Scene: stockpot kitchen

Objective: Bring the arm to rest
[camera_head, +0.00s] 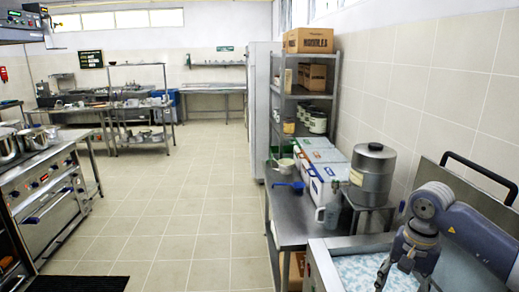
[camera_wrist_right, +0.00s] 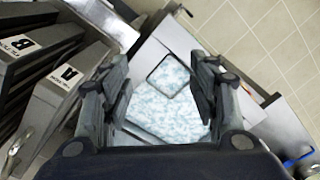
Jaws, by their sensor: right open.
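My right arm comes in at the lower right of the head view. Its gripper (camera_head: 403,277) points down over an open metal chest with pale blue and white contents (camera_head: 360,268). In the right wrist view the two fingers stand wide apart and the gripper (camera_wrist_right: 160,88) is open. Nothing is between the fingers; the pale blue and white contents (camera_wrist_right: 165,112) show beyond them, lower down. My left gripper is in neither view.
A raised lid with a black handle (camera_head: 478,172) stands behind my right arm. The tiled floor (camera_head: 190,220) at centre is clear.

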